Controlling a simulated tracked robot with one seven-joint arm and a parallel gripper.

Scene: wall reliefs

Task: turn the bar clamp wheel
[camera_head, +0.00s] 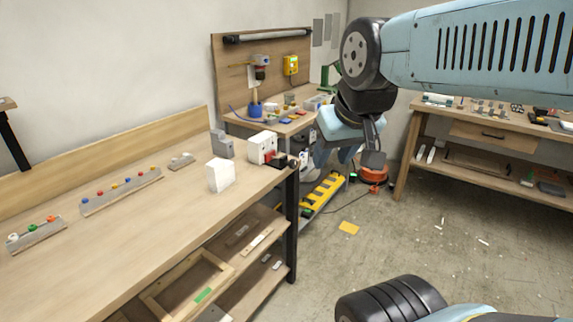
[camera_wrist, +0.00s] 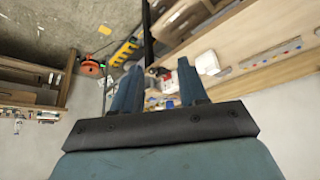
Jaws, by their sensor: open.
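I cannot clearly make out a bar clamp or its wheel in either view. A small dark and red item (camera_head: 281,160) sits at the near right corner of the long workbench (camera_head: 120,215), beside a white box with a red side (camera_head: 263,147); it is too small to name. My gripper (camera_wrist: 159,68) is open and empty, its two blue fingers apart and pointing toward the benches. In the head view my gripper hangs to the right of the bench corner, partly hidden by my arm.
A white block (camera_head: 221,175) and rows of coloured knobs (camera_head: 122,188) are on the bench. Behind stands a second bench with a pegboard (camera_head: 262,72). A yellow strip (camera_head: 325,191) and an orange reel (camera_head: 373,174) are low behind. The floor at right is mostly clear.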

